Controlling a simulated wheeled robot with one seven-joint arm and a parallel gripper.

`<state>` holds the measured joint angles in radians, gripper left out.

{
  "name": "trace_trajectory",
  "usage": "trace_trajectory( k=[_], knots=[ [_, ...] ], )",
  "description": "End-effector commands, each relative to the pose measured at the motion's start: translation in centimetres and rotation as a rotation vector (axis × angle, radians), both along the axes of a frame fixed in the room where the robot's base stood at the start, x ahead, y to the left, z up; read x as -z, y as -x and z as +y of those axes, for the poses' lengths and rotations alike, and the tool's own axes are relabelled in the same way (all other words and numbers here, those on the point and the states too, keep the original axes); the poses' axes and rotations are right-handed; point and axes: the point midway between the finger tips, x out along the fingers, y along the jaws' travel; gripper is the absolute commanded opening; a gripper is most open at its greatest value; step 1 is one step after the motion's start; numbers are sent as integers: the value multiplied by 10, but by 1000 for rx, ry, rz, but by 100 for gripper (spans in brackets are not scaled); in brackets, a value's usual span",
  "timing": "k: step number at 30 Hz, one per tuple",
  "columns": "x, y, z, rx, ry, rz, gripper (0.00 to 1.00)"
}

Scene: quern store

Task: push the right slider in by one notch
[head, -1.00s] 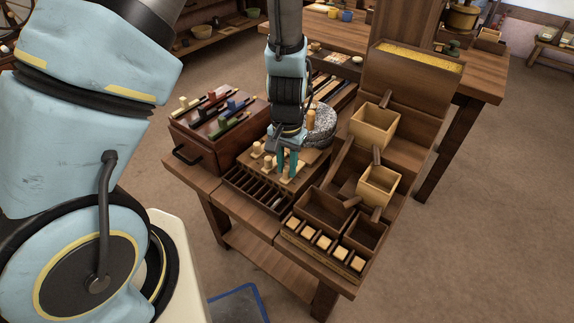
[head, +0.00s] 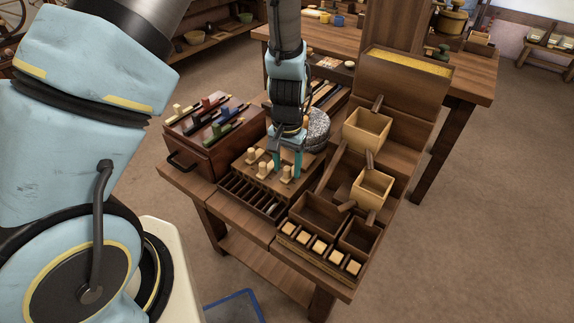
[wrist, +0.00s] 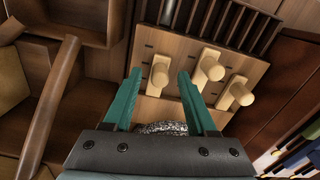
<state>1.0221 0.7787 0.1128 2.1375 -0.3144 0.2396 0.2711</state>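Three pale wooden sliders with round knobs stand on a wooden board (wrist: 150,107). The right slider (head: 286,172) is at the right end of the row in the head view. In the wrist view the right slider (wrist: 159,76) is the leftmost one. The middle slider (wrist: 208,70) and the left slider (wrist: 237,93) are beside it. My gripper (head: 287,168) is open, with its teal fingers on either side of the right slider. In the wrist view my gripper (wrist: 160,77) frames that slider, with gaps at both sides. Whether the fingertips reach knob height is unclear.
A dark slotted rack (head: 252,198) adjoins the board. A box with coloured sliders (head: 205,140) stands to the left. A round grey stone (head: 318,126) is behind the gripper. Wooden trays and hoppers (head: 366,132) crowd the right side.

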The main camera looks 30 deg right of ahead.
Motion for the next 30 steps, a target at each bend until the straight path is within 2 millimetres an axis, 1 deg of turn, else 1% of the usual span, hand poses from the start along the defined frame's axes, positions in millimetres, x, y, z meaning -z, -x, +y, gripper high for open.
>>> trace_trajectory(
  k=[6, 10, 14, 21, 25, 30],
  knots=[
    [-1, 0, 0, 0, 0, 0, 57],
    [-11, 0, -1, 2, 2, -1, 57],
    [-33, 0, -1, 2, 5, -2, 57],
    [-80, 0, -1, 2, 4, -3, 57],
    [-97, 0, -1, 1, 3, -1, 57],
    [-107, 1, -1, 1, 0, 0, 57]
  ],
)
